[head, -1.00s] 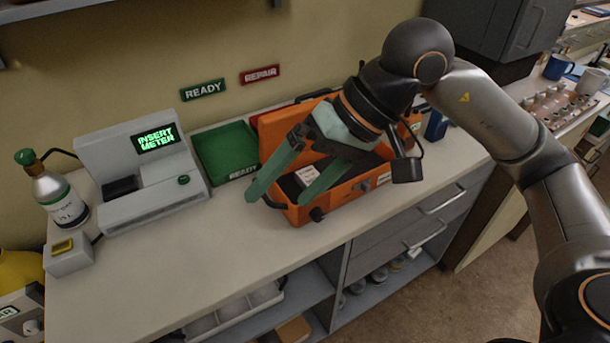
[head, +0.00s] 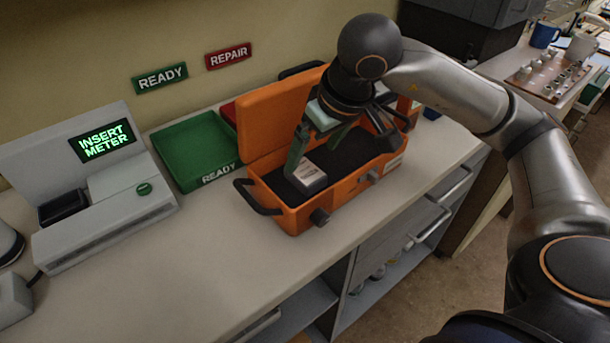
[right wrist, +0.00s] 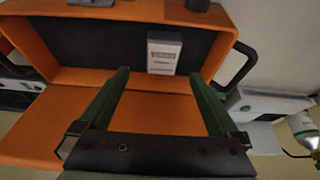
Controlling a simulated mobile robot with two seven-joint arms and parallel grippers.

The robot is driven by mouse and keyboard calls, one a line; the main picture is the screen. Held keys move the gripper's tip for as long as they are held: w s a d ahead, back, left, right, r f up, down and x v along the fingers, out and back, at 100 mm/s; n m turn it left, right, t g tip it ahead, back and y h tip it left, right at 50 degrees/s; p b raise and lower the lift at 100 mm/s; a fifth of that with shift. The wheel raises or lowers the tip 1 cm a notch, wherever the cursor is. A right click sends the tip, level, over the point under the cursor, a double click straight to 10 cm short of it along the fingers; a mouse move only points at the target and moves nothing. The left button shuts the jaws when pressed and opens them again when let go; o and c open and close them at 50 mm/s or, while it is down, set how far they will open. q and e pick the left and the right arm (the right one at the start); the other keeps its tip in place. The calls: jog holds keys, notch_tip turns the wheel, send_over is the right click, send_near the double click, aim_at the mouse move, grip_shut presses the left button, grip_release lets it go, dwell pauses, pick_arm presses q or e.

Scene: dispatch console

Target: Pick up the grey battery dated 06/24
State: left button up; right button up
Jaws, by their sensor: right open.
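A pale grey-white block with a printed label, the battery (head: 310,179), lies in the left part of the open orange case (head: 290,215) on dark lining. It also shows in the right wrist view (right wrist: 164,52), beyond my fingertips. Its print is too small for me to read a date. My right gripper (head: 318,151) is over the case, its two green fingers spread and empty, pointing down. In the right wrist view the gripper (right wrist: 160,76) has the battery just ahead, slightly right of the middle between its fingers. My left gripper is not in view.
A green READY tray (head: 190,150) stands left of the case, with part of a red tray (head: 229,113) behind. A grey meter machine (head: 115,200) reading INSERT METER is farther left. The case's raised lid (head: 268,120) stands behind the gripper. The counter front is clear.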

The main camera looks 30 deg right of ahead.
aim_at(304, 170)
jog(key=shift+x, duration=2.75)
jog(key=shift+s+a, duration=0.1)
jog(key=shift+a, duration=0.05)
grip_shut()
